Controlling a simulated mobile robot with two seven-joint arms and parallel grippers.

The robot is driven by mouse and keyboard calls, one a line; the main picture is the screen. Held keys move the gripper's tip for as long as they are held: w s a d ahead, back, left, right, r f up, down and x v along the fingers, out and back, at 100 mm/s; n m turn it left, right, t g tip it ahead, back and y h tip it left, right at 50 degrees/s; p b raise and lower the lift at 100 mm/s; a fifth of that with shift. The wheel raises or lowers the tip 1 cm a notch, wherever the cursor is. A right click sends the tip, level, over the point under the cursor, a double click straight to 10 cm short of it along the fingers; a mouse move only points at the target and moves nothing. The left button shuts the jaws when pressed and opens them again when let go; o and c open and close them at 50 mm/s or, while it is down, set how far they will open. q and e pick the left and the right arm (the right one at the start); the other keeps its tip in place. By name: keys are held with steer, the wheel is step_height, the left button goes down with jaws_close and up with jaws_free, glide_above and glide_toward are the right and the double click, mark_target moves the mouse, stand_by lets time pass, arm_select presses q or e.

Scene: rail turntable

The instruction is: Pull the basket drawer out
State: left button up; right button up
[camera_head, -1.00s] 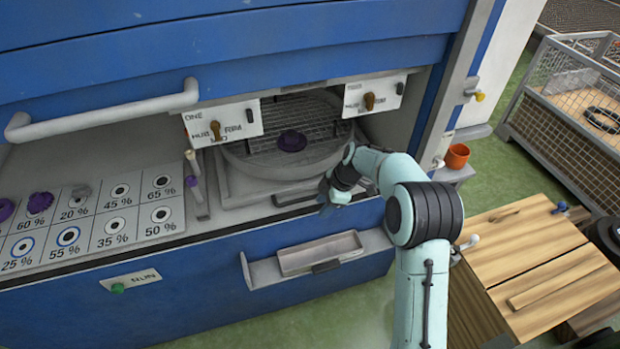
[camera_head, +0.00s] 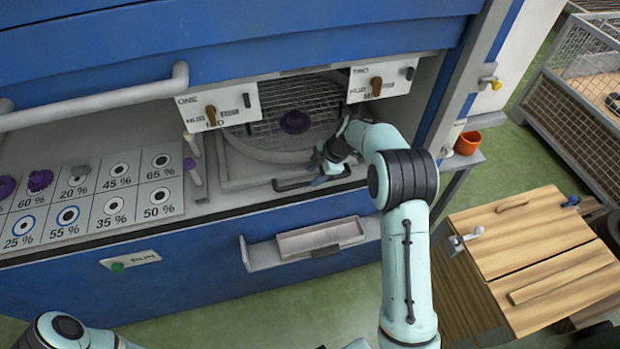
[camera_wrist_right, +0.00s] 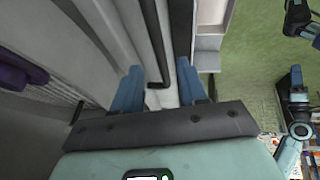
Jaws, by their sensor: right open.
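The basket drawer (camera_head: 238,182) is a grey tray in the opening of the blue machine. It carries a round wire basket with a purple piece (camera_head: 295,122) on it. Its black bar handle (camera_head: 292,184) is on the front edge. My right gripper (camera_head: 318,170) is at the handle's right part. In the right wrist view the handle (camera_wrist_right: 152,35) runs between the two open blue fingers of the gripper (camera_wrist_right: 159,70), with a gap to each.
Below the opening sits a grey shelf tray (camera_head: 320,238). A percentage board (camera_head: 95,195) lies left. Two switch panels hang above the opening. An orange cup (camera_head: 467,143) stands at the right post, and a wooden cabinet (camera_head: 530,250) is at right.

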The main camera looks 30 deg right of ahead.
mark_target(307, 183)
steer(key=shift+x, duration=2.05)
jaws_close()
